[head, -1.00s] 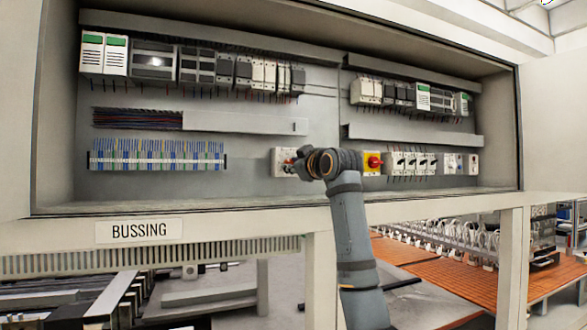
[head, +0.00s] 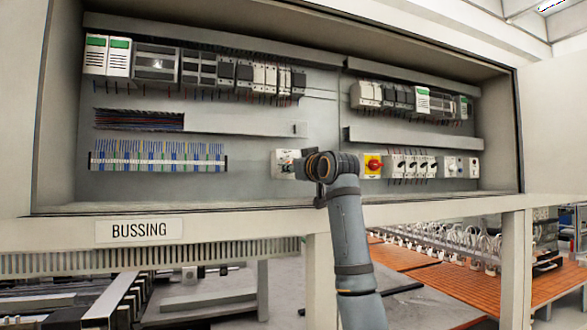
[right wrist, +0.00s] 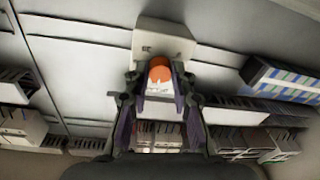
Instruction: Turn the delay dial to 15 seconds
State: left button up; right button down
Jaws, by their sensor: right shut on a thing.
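The delay dial is an orange-red knob (right wrist: 160,70) on a white box (right wrist: 163,40) in the right wrist view. In the head view the white box (head: 280,158) is on the cabinet's back panel, left of my right wrist. My right gripper (right wrist: 160,84) is at the knob, one finger on each side, and is shut on it. Its fingers are mostly hidden behind my wrist in the head view. The dial's scale and setting are too small to read. My left gripper is in neither current view.
A yellow plate with a red knob (head: 372,165) sits right of my wrist, with white switches (head: 412,166) beyond. A terminal strip (head: 157,160) is to the left. The cabinet's lower ledge (head: 230,213) runs beneath.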

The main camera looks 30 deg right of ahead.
jog(key=c, duration=1.1)
grip_release()
jog(key=shift+s, duration=0.1)
jog(key=shift+s, duration=0.3)
jog(key=s+a, duration=0.2)
jog(key=s, duration=0.9)
jog(key=shift+f, duration=0.35)
jog(key=shift+a, duration=0.1)
jog(key=shift+s, duration=0.1)
